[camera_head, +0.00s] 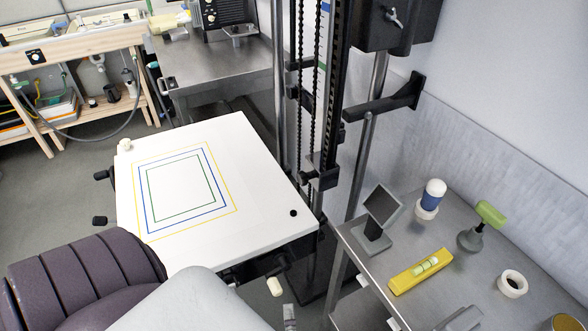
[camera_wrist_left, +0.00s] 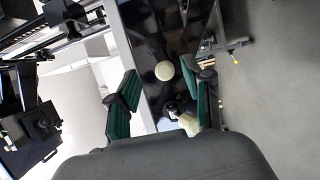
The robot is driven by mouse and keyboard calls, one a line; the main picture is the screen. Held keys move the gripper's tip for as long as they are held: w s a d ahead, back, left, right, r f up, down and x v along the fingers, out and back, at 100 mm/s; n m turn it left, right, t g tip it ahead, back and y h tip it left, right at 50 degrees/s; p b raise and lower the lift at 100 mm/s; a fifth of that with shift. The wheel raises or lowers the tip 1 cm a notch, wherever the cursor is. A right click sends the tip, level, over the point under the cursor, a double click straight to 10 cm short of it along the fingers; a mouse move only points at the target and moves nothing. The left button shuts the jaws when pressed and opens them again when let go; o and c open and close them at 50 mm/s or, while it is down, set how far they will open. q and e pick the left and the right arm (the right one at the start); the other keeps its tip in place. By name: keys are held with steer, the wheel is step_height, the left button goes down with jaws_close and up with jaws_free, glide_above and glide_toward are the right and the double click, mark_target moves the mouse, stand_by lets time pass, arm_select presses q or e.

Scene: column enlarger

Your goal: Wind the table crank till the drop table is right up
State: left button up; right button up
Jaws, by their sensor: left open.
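The drop table (camera_head: 255,222) is a white board with coloured square outlines, beside the column in the head view. Below its front edge is the table crank, with a cream handle (camera_head: 274,286) hanging down from a dark arm. In the left wrist view, my left gripper (camera_wrist_left: 163,92) is open, with green pads apart. A round cream knob (camera_wrist_left: 164,70) shows between the fingers, and a second cream piece (camera_wrist_left: 188,123) lies near the right finger. I cannot tell which of these is the crank handle or whether anything touches. My left arm covers the gripper in the head view.
A steel bench (camera_head: 445,285) at right holds a yellow level (camera_head: 420,271), a tilted mirror (camera_head: 381,206), a blue-and-white bottle (camera_head: 432,194), a green-topped tool (camera_head: 490,214) and a tape roll (camera_head: 512,284). The dark column (camera_head: 325,95) stands close behind the table. Open floor shows at left.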

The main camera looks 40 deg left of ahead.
mark_target(278, 295)
arm_select(q)
steer(key=a, duration=0.1)
steer(key=w+a, duration=0.1)
steer(key=a, duration=0.1)
steer(key=w+a, duration=0.1)
steer(key=a, duration=0.1)
steer(key=shift+w+a+b, duration=0.15)
steer(key=shift+a+b, duration=0.05)
steer(key=shift+b, duration=0.15)
steer(key=shift+a+r+p, duration=0.1)
steer(key=shift+a+p, duration=0.05)
steer(key=shift+p, duration=0.2)
stand_by(0.3)
stand_by(0.3)
